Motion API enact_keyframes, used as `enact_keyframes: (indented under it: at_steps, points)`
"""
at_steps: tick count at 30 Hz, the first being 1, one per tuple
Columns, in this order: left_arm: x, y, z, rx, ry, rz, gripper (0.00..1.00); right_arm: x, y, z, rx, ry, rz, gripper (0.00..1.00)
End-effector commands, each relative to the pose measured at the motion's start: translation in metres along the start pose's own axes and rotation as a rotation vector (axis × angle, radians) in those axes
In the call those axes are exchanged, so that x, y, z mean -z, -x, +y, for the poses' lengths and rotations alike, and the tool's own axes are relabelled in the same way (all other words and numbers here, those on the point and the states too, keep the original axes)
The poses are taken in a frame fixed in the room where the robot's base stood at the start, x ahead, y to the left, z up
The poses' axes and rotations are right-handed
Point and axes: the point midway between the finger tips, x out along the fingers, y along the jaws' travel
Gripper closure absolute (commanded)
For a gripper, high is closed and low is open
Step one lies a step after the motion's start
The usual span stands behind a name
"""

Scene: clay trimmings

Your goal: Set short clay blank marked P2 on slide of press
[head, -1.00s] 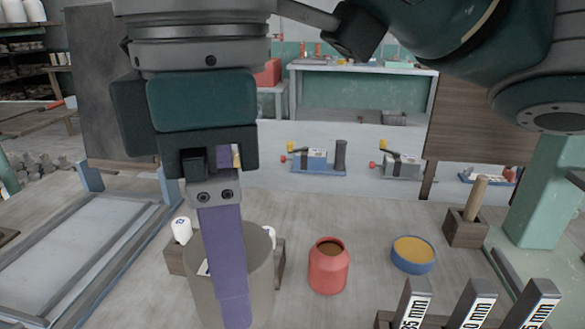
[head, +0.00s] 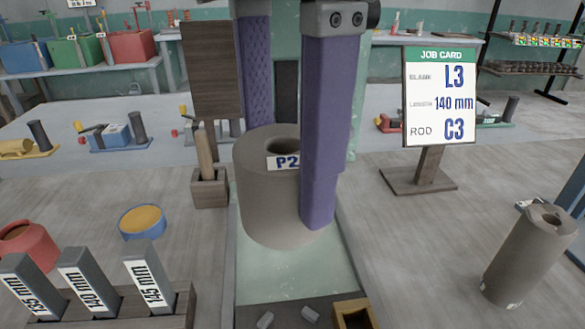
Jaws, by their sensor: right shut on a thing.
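The short clay blank marked P2 (head: 262,205) is a wide grey-brown cylinder with a hole in its top and a white P2 label. My right gripper (head: 285,190) is shut on it, with one purple finger in front at the right and the other partly hidden behind it. The blank is upright over the pale green slide (head: 285,276) of the press. I cannot tell whether its base touches the slide. My left gripper is not in view.
A job card (head: 440,97) reading L3, 140 mm, C3 stands behind at the right. Another, slimmer clay blank (head: 518,262) stands at far right. Marked length gauges (head: 92,280) are front left, near a yellow-filled blue bowl (head: 142,221) and a red jar (head: 25,245).

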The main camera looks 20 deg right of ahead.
Motion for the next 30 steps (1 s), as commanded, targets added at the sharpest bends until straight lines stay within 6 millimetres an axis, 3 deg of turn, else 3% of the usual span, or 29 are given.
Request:
enact_keyframes:
  at_steps: [5, 12, 18, 25, 30]
  points:
    - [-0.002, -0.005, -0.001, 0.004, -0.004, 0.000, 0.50, 0.000, -0.022, -0.001, 0.005, 0.009, -0.001, 0.99]
    - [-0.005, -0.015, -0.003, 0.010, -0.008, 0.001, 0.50, -0.001, -0.093, -0.002, 0.006, 0.009, -0.002, 0.99]
    - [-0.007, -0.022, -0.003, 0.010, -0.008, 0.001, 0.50, 0.000, -0.141, -0.001, 0.003, 0.008, -0.001, 0.99]
    - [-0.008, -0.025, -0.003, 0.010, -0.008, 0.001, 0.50, 0.000, -0.164, -0.001, 0.001, 0.009, -0.001, 0.99]
    - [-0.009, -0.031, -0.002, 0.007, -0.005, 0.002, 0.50, 0.000, -0.192, -0.001, 0.002, 0.009, -0.001, 0.99]
